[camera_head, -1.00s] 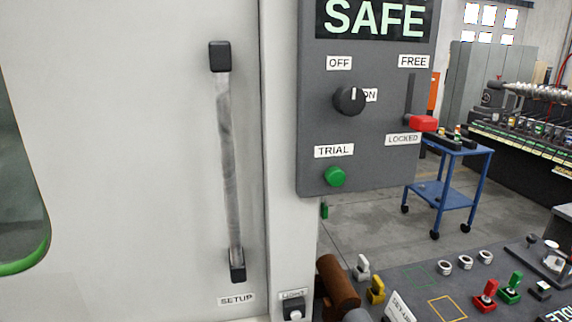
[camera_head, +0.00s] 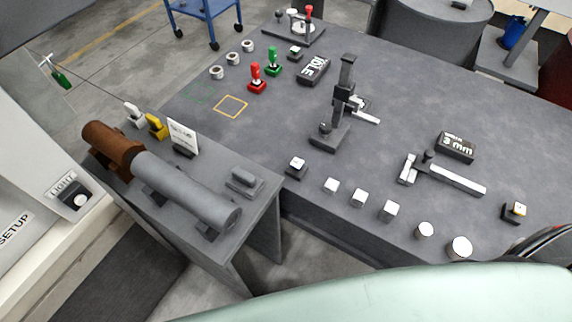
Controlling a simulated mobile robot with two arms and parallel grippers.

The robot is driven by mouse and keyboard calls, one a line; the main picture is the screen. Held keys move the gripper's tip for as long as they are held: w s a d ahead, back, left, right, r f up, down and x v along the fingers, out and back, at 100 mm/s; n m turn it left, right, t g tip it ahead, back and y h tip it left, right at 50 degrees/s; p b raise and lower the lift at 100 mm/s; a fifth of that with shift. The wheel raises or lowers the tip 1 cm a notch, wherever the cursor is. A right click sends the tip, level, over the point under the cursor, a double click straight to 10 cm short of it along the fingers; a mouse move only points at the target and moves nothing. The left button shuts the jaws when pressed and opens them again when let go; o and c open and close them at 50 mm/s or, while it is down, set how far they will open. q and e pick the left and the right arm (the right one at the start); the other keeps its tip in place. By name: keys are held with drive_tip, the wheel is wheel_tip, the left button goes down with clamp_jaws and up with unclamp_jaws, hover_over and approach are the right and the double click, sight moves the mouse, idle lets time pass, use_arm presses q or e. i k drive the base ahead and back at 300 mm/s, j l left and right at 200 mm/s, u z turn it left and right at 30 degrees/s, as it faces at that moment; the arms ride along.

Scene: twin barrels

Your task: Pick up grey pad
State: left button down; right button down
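A small rounded grey block, which looks like the grey pad (camera_head: 243,177), lies on a flat grey plate on the side stand, to the right of a long cylinder. I cannot tell whether it is loose or fixed to the plate. Neither of my grippers is in view.
The side stand (camera_head: 262,215) bears a grey and brown cylinder (camera_head: 185,190) and a small white sign (camera_head: 183,135). The large dark table (camera_head: 400,95) adjoins it, with a height gauge (camera_head: 345,95), a caliper (camera_head: 455,178), several metal blocks, and red (camera_head: 256,78) and green (camera_head: 273,62) handled gauges.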

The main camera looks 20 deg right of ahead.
sight(243, 181)
drive_tip(key=u, duration=2.4)
drive_tip(key=z, duration=2.45)
drive_tip(key=k+j+u, duration=0.35)
drive_tip(key=k, duration=0.2)
drive_tip(key=k+j+u, duration=0.4)
drive_tip(key=k, duration=0.15)
drive_tip(key=k+l, duration=0.05)
drive_tip(key=l, duration=0.05)
